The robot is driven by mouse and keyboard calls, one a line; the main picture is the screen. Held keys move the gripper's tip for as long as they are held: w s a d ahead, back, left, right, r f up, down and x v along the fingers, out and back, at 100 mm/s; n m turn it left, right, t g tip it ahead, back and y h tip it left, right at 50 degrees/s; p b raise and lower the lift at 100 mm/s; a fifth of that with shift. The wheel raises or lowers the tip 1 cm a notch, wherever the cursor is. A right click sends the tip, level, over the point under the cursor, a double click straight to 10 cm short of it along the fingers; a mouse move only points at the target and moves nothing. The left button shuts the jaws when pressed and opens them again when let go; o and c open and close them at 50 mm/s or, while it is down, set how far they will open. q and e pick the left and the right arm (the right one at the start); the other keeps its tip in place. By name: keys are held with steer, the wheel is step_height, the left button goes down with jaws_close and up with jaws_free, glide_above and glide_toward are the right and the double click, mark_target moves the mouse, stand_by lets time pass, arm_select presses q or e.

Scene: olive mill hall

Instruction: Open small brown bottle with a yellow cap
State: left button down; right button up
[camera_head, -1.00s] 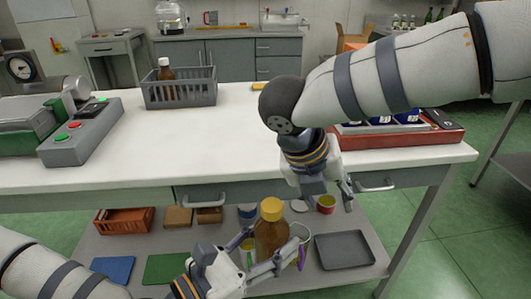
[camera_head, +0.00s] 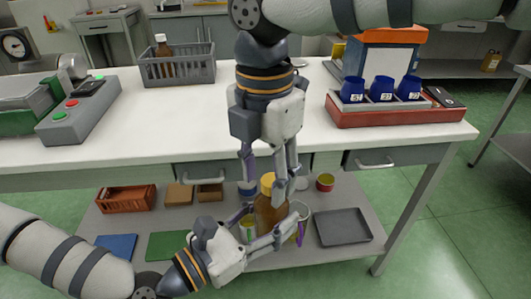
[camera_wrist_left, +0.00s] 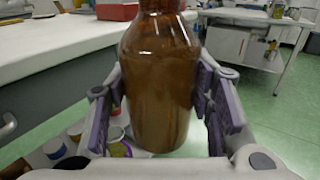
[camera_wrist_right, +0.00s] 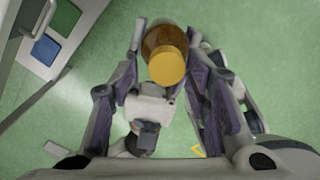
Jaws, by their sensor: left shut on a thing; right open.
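The small brown bottle (camera_head: 270,214) is upright in front of the table, above the level of the lower shelf. Its yellow cap (camera_head: 267,184) is on it. My left gripper (camera_head: 270,232) is shut on the bottle's body; the left wrist view shows the brown glass (camera_wrist_left: 158,90) between its fingers. My right gripper (camera_head: 268,172) points down from above, open, with its fingertips around the level of the cap.
The white tabletop (camera_head: 215,120) holds a grey basket (camera_head: 178,68) with another brown bottle (camera_head: 163,50), a scale control box (camera_head: 85,125) and a red tray (camera_head: 400,112) with blue cups. The lower shelf holds an orange crate (camera_head: 126,200), a grey tray (camera_head: 343,228) and small containers.

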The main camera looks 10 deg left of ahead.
jaws_close()
steer(key=n, duration=0.5)
steer(key=shift+s, duration=0.1)
steer(key=n, duration=0.3)
steer(key=shift+d+n, duration=0.15)
steer(key=shift+n, duration=0.25)
steer(key=n, duration=0.3)
steer(key=shift+d+n, duration=0.1)
steer(key=shift+n, duration=0.2)
steer(key=n, duration=0.4)
steer(key=shift+d, duration=0.15)
steer(key=n, duration=0.7)
steer(key=shift+w+d+r, duration=0.1)
steer(key=shift+w, duration=0.15)
steer(key=n, duration=0.4)
steer(key=shift+w, duration=0.15)
steer(key=n, duration=0.3)
steer(key=shift+w, duration=0.1)
steer(key=n, duration=0.5)
steer(key=shift+w, duration=0.15)
steer(key=shift+r, duration=0.15)
steer(key=shift+r, duration=1)
